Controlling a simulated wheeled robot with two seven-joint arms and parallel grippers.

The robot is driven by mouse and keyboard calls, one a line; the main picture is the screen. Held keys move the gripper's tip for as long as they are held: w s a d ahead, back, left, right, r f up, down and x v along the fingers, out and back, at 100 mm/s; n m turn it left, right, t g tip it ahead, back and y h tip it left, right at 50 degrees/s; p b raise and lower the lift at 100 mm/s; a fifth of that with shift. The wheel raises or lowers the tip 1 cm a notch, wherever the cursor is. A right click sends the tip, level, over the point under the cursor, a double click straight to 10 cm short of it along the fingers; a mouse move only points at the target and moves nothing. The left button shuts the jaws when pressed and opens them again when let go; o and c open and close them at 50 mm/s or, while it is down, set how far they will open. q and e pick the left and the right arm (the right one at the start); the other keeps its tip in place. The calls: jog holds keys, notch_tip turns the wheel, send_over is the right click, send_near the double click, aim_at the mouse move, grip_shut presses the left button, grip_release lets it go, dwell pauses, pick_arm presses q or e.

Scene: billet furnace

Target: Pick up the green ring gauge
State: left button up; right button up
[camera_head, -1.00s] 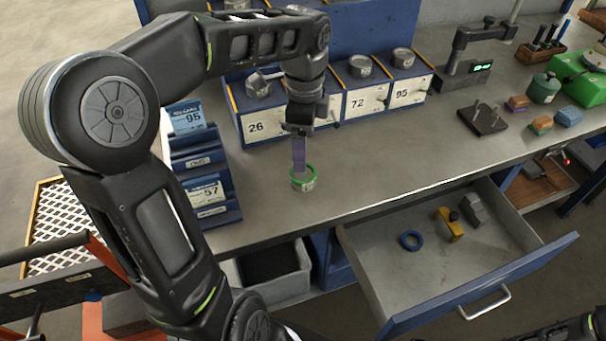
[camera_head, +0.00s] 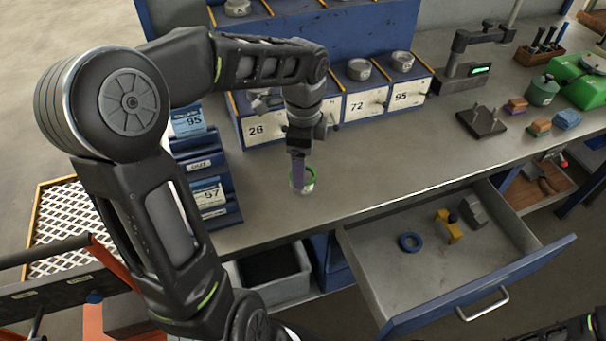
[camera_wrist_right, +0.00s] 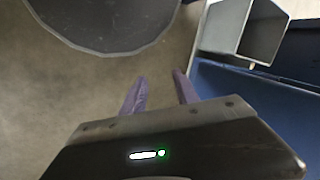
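The green ring gauge (camera_head: 308,184), a short grey cylinder with a green rim, is at the worktop's front part, left of the drawer. My left gripper (camera_head: 298,184) points down at it, its purple finger covering the left part of the ring. They look in contact or very close; I cannot tell whether the fingers grip it, and the finger gap is hidden. My right gripper (camera_wrist_right: 160,84) is open and empty in the right wrist view, away from the bench objects, above the floor.
Numbered drawer boxes (camera_head: 368,104) stand behind the ring, and blue bins (camera_head: 203,160) stand to its left.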

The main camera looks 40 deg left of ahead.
pick_arm(q)
jog(key=shift+f, duration=1.6)
jog(key=c, duration=1.7)
jog(key=shift+c, duration=0.2)
jog(key=shift+r, duration=0.15)
notch_tip(320, 180, up, 10)
jog(key=shift+b, duration=0.3)
